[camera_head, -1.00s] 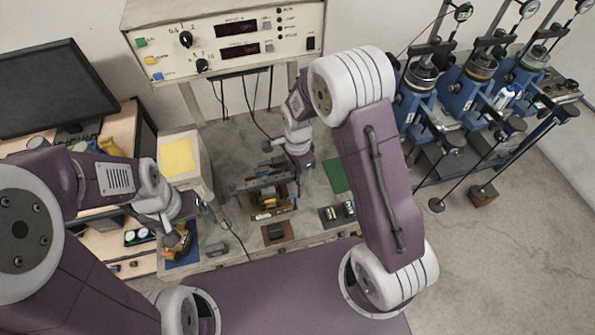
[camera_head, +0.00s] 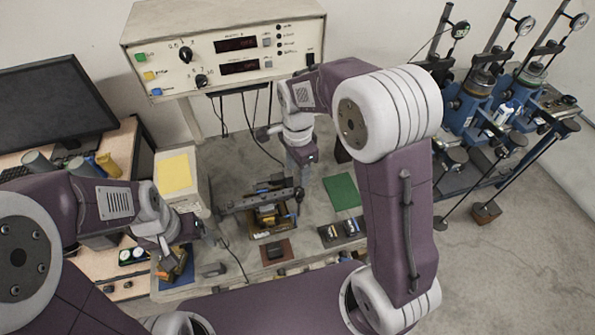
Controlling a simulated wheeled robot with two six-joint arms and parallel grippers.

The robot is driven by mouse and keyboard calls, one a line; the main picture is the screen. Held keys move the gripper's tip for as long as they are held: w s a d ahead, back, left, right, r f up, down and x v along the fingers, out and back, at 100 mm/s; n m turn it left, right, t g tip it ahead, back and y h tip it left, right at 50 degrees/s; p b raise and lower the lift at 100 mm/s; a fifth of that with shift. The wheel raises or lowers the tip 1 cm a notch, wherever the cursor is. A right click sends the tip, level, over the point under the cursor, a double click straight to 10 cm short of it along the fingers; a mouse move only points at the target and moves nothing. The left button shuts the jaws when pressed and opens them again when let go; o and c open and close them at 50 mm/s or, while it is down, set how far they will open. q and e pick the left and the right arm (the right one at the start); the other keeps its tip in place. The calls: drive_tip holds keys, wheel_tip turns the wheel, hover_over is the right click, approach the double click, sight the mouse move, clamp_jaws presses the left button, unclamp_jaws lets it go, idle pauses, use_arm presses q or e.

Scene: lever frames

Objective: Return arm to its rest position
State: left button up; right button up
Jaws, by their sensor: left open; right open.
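Both my arms are in the camera_head view. My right gripper (camera_head: 302,180) points down at the back right of a small lever fixture (camera_head: 268,225) on the grey bench. The fixture has a grey bar (camera_head: 250,202) and a dark knob (camera_head: 299,194) at its right end. The gripper is open; I cannot tell whether it touches the knob. My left gripper (camera_head: 166,262) points down by a blue mat (camera_head: 180,283) at the bench's left side. It is open, and its fingertips are hard to make out.
A control box (camera_head: 225,45) with dials stands behind the bench. A box with a yellow top (camera_head: 174,172) and a monitor (camera_head: 55,100) are left. A green mat (camera_head: 341,191), a dark tray (camera_head: 342,232) and a brown mat (camera_head: 276,251) lie near the fixture. Blue lever presses (camera_head: 470,110) stand right.

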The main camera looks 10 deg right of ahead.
use_arm(q)
drive_tip(key=shift+w, duration=0.1)
idle(0.3)
use_arm(e)
drive_tip(key=s+d+f+n+t, duration=0.25)
drive_tip(key=s+d+n, duration=0.6)
drive_tip(key=n, duration=0.65)
use_arm(q)
wheel_tip(320, 180, down, 12)
drive_tip(key=b, duration=1.2)
drive_tip(key=shift+w+f, duration=0.1)
drive_tip(key=shift+f, duration=0.15)
drive_tip(key=shift+s+r, duration=0.2)
use_arm(e)
drive_tip(key=s+a+f, duration=0.1)
drive_tip(key=s+f, duration=0.1)
drive_tip(key=f, duration=0.4)
drive_tip(key=s+a+f+g, duration=0.1)
drive_tip(key=s+f, duration=0.1)
drive_tip(key=f, duration=0.5)
drive_tip(key=shift+s+a, duration=0.2)
drive_tip(key=shift+a, duration=0.1)
use_arm(q)
drive_tip(key=shift+w, duration=0.1)
